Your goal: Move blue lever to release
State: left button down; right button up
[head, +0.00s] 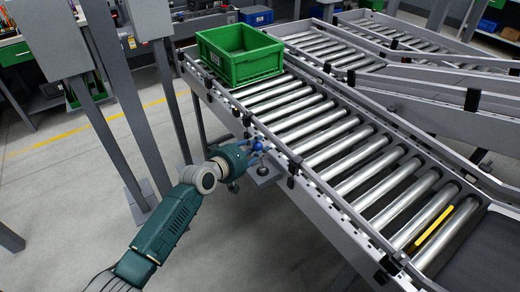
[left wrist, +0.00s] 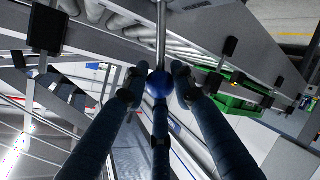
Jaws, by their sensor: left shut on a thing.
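The blue lever shows as a small blue knob (head: 257,146) at the near side rail of the roller conveyor. In the left wrist view it is a round blue ball (left wrist: 159,84) on a thin metal rod that runs up out of the picture. My left gripper (head: 252,152) reaches the knob from the left in the head view. In the left wrist view its dark fingers (left wrist: 159,88) are shut around the ball. The exact contact is partly hidden by the fingers. My right gripper is in neither view.
A green crate (head: 211,62) sits on the far left end of the conveyor rollers (head: 318,128). A yellow strip (head: 437,226) lies across the near rollers. Grey posts (head: 112,145) stand left of my left arm. The floor in front is clear.

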pick_arm(q)
jog(key=shift+w+a+r+b, duration=0.25)
jog(key=shift+w+r+b, duration=0.05)
jog(key=shift+w, duration=0.15)
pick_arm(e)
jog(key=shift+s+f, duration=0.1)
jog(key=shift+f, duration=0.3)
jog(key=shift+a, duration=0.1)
pick_arm(q)
jog(key=shift+w, duration=0.1)
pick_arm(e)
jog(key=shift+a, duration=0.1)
pick_arm(q)
jog(key=shift+a, duration=0.1)
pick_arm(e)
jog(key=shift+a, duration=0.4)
pick_arm(q)
jog(key=c, duration=1.5)
grip_release()
jog(key=shift+o, duration=0.2)
jog(key=shift+f, duration=0.2)
jog(key=shift+s, duration=0.2)
jog(key=v, duration=1.1)
jog(key=shift+s+a+r, duration=0.15)
jog(key=shift+s+a, duration=0.05)
jog(key=shift+s, duration=0.1)
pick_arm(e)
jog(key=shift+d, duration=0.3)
